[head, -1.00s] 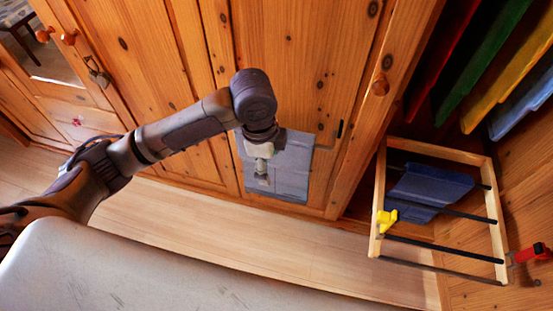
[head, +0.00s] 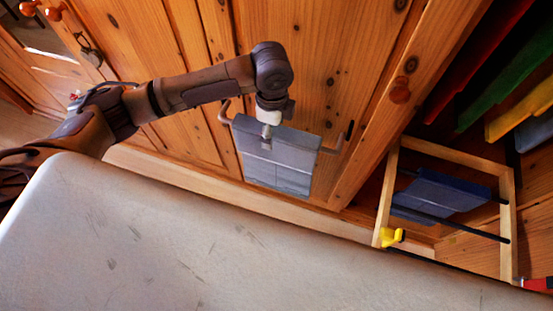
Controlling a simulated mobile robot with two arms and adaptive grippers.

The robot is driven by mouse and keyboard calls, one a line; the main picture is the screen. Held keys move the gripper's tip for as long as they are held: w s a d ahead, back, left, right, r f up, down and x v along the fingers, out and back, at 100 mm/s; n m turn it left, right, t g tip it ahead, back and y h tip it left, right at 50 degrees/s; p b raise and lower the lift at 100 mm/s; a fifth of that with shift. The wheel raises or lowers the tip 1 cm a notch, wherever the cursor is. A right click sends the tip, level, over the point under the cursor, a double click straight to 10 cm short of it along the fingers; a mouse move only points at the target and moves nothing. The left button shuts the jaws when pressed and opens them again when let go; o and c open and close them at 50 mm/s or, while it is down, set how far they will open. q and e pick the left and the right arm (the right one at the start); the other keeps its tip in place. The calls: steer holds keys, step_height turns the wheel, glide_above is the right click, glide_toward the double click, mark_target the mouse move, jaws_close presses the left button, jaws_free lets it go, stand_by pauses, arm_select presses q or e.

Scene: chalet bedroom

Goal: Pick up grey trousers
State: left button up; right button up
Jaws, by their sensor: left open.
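The grey trousers (head: 282,165) hang folded, blue-grey and creased, in front of the wooden wardrobe door. Hooked ends show at both upper corners, one coppery on the left and one dark on the right. My left gripper (head: 267,138) is open and points down in front of the upper part of the trousers. It covers a little of their top edge. I cannot tell whether its fingers touch the cloth. My right gripper is not in view.
A wooden rack (head: 384,195) with dark bars stands at the right and holds a blue garment (head: 440,190). A yellow clip (head: 391,236) is on its front left post. Red, green, yellow and blue items hang at the upper right. The wardrobe door (head: 310,60) stands close behind the gripper.

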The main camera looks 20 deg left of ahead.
arm_select(q)
steer(key=shift+f, duration=0.5)
steer(key=shift+w+f, duration=0.15)
steer(key=shift+f, duration=0.05)
steer(key=f, duration=0.4)
steer(key=shift+d+f, duration=0.2)
steer(key=shift+d, duration=0.1)
steer(key=shift+w+f, duration=0.15)
steer(key=shift+f, duration=0.2)
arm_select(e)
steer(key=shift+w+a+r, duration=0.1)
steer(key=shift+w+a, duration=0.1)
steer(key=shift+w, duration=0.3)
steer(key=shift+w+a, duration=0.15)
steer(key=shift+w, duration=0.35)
arm_select(q)
steer(key=shift+c, duration=0.2)
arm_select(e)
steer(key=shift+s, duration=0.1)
arm_select(q)
steer(key=shift+c, duration=1.2)
steer(key=c, duration=1.1)
jaws_close()
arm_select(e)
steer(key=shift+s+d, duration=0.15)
